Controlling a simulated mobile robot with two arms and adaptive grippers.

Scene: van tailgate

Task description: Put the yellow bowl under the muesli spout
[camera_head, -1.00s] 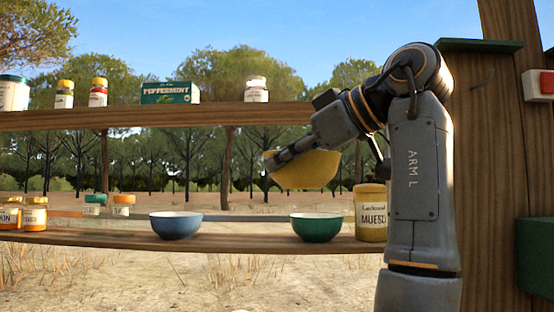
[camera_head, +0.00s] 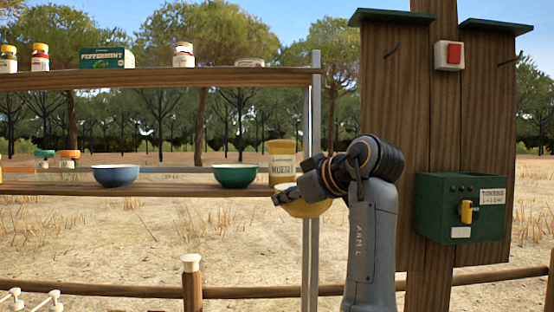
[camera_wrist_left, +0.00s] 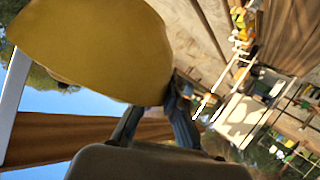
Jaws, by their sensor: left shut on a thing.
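The yellow bowl (camera_head: 312,210) is in my left gripper (camera_head: 284,196), which is shut on its rim. In the head view the bowl shows just below the muesli jar (camera_head: 282,165), partly hidden by the gripper and arm. In the left wrist view the bowl (camera_wrist_left: 95,50) fills the upper left, with the gripper's dark fingers (camera_wrist_left: 155,125) at its edge. The jar has a yellow lid and a MUESLI label and stands at the lower shelf's right end. I cannot make out a muesli spout. My right gripper is not in view.
A blue bowl (camera_head: 116,176) and a green bowl (camera_head: 235,176) stand on the lower shelf (camera_head: 170,189). A grey upright (camera_head: 311,265) edges the shelves. On the right, a wooden post bears a green box (camera_head: 460,235) with a yellow part. A wooden rail (camera_head: 250,291) crosses below.

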